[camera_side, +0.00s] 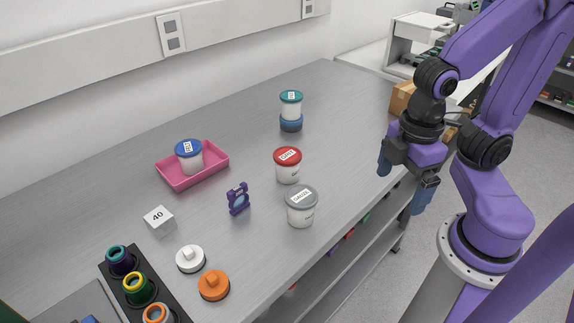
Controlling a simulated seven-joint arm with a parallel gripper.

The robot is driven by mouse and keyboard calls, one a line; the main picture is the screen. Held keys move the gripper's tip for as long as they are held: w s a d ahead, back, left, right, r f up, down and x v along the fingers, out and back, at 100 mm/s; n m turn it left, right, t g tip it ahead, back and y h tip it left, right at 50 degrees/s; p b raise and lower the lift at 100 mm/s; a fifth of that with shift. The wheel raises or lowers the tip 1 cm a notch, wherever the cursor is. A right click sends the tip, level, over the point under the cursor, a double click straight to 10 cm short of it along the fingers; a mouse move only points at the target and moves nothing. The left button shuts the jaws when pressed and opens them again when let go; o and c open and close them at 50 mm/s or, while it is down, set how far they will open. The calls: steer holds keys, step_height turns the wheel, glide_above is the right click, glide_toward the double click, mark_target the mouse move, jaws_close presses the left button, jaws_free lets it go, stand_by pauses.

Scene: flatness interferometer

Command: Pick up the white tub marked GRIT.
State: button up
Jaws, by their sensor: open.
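Several white tubs with coloured lids stand on the grey bench. The red-lidded tub (288,171) is upright near the middle; its small lid label seems to read GRIT, but I cannot be sure. A grey-lidded tub (300,212) with a longer word stands just in front of it. A blue-lidded tub (189,159) stands in a pink tray (214,171). A teal-lidded tub (291,107) stands on a dark blue round base at the back. Those last two labels are too small to read. My gripper (403,187) is open and empty, at the bench's right edge, right of the tubs.
A purple stand-like item (238,199), a white block marked 40 (159,220), a white knobbed disc (190,259) and an orange one (214,285) lie left of the tubs. A black rack (168,290) holds ringed pieces. The bench between tubs and gripper is clear.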

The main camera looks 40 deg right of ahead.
steer(key=w+a+f+n+t+h, duration=0.1)
steer(key=w+a+n+h, duration=0.15)
steer(key=w, duration=0.45)
steer(key=w+a+f+n+t+h, duration=0.1)
steer(key=w+a+n+t+h, duration=0.1)
steer(key=w+n+h, duration=0.3)
steer(key=n+t+h, duration=0.3)
steer(key=n+t, duration=0.1)
steer(key=n, duration=0.1)
glide_toward(287, 155)
steer(key=shift+m, duration=0.25)
steer(key=x, duration=0.8)
steer(key=shift+s+d, duration=0.1)
steer(key=shift+s, duration=0.05)
steer(key=shift+x, duration=2.2)
steer(key=c, duration=1.2)
